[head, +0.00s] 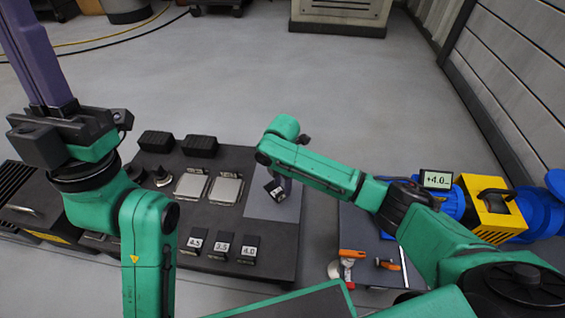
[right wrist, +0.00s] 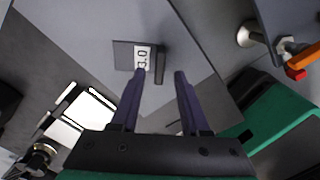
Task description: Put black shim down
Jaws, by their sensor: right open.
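A black shim (right wrist: 124,55) with a white label that seems to read 3.0 is over the grey plate (right wrist: 85,25) in the right wrist view. Its raised tab lies between the tips of my right gripper (right wrist: 160,74), whose purple fingers are apart. In the head view the shim (head: 274,190) is at the grey plate (head: 262,208), beside my right gripper (head: 285,185), which is mostly hidden by its arm. I cannot tell whether the shim lies fully flat. My left gripper (head: 38,60) is raised at the left, away from the shims; its jaw gap is unclear.
Shims labelled 4.5 (head: 195,241), 3.5 (head: 221,246) and 4.0 (head: 248,250) stand along the dark bench's front. Two silvery plates (head: 207,188) and black blocks (head: 199,146) are behind. Orange-handled tools (head: 352,254) lie right, near a display (head: 437,180) reading +4.0 and a blue-yellow machine (head: 492,212).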

